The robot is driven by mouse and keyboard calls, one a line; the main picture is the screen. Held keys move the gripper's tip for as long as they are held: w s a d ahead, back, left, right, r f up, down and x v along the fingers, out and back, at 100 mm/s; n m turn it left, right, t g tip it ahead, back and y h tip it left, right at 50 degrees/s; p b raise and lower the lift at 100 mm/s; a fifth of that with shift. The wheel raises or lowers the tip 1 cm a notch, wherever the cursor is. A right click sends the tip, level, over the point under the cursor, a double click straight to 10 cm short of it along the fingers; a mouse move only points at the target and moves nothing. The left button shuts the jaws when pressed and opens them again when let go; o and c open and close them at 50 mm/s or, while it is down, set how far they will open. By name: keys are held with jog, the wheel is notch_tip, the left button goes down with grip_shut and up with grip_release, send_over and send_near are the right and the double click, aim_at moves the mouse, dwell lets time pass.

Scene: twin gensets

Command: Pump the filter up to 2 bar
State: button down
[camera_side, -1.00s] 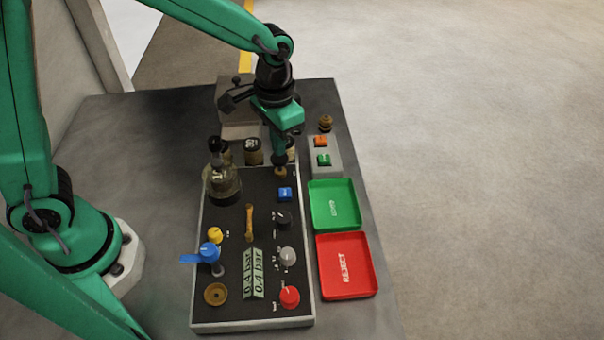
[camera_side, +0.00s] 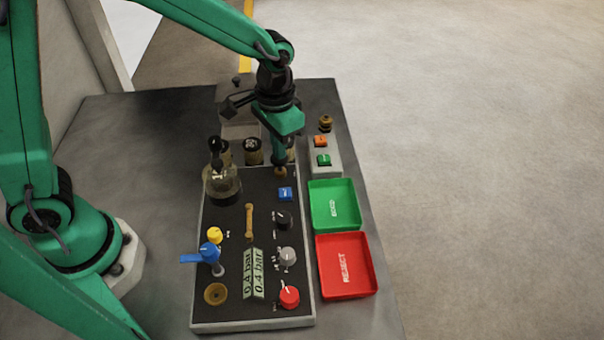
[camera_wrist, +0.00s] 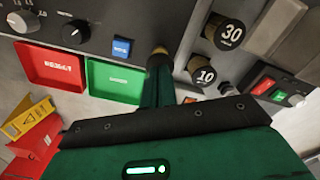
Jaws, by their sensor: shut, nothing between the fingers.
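My gripper (camera_side: 280,166) is shut and empty, pointing down at the far right part of the black panel. Its tips are at a small brass button (camera_side: 281,174), which they partly cover; I cannot tell whether they press it. The button also shows beyond the fingers in the wrist view (camera_wrist: 159,50). A green-lit twin readout (camera_side: 253,273) on the panel reads 0.4 bar in both columns. A clear glass bowl (camera_side: 222,188) with a black-topped part stands at the panel's far left. I cannot tell for certain which part is the filter.
A blue button (camera_side: 285,194) sits just in front of my gripper. Black (camera_side: 283,219), grey (camera_side: 287,257) and red knobs (camera_side: 289,296) line the right side. A blue lever (camera_side: 208,253) is at left. Green (camera_side: 334,205) and red trays (camera_side: 345,265) stand right. Weights marked 30 (camera_wrist: 229,32) and 10 (camera_wrist: 201,71) are close.

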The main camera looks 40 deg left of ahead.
jog(key=shift+f, duration=1.1)
jog(key=shift+r, duration=1.65)
jog(key=shift+f, duration=1.7)
jog(key=shift+r, duration=1.65)
jog(key=shift+f, duration=1.45)
jog(key=shift+r, duration=1.5)
